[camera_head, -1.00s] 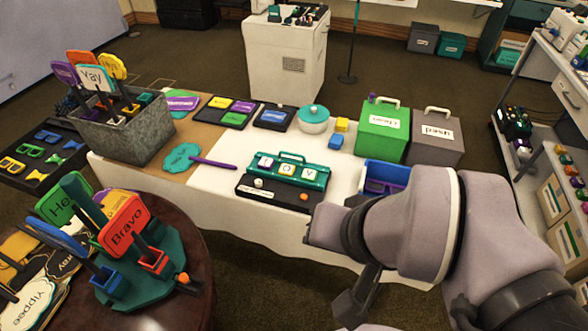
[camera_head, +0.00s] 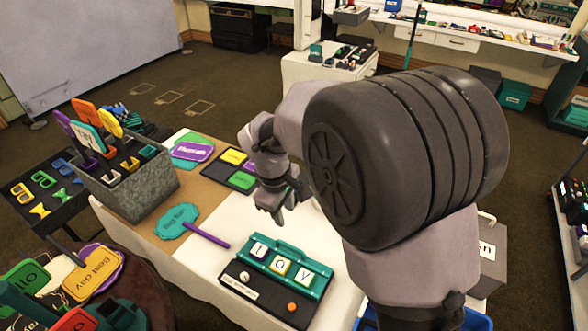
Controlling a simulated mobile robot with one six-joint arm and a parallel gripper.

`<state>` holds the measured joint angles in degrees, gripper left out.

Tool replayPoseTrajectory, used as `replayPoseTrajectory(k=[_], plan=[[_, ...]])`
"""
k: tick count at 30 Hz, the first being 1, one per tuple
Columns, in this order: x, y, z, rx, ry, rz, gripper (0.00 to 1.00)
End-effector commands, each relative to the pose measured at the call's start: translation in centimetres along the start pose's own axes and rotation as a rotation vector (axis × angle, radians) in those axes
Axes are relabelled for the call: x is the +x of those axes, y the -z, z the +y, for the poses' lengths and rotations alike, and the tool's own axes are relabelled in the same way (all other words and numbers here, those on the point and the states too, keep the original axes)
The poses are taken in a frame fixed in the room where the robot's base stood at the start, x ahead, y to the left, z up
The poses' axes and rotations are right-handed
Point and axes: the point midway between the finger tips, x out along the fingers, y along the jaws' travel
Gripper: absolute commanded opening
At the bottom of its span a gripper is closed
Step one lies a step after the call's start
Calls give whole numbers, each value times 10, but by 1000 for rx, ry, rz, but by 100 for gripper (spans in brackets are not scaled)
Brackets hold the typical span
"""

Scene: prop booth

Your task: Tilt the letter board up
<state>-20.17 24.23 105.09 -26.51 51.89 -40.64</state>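The letter board (camera_head: 302,264) is a teal panel with a handle along its back edge and three letter tiles. It sits on a black base (camera_head: 262,300) with a white knob, an orange knob and a white label, on the white part of the table. The panel looks low and sloped at most a little; its exact angle is hard to tell. My gripper (camera_head: 275,212) hangs above the table behind and left of the board, apart from it, fingers pointing down. It is too small and dark to show whether the fingers are open. Nothing visible is held.
A teal speech-bubble sign (camera_head: 177,222) with a purple stick lies left of the board. A grey bin (camera_head: 142,202) of signs stands at the table's left end. A black tray (camera_head: 231,178) lies behind. My arm covers the table's right side.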

Motion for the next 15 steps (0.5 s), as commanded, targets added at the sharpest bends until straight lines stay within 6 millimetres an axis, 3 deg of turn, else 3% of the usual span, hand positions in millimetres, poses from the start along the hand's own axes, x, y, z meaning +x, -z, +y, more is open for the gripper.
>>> replayPoseTrajectory(k=[5, 15], plan=[[32, 2, -1, -15, 1, -6, 32], [122, 0, -2, -9, 2, -6, 32]])
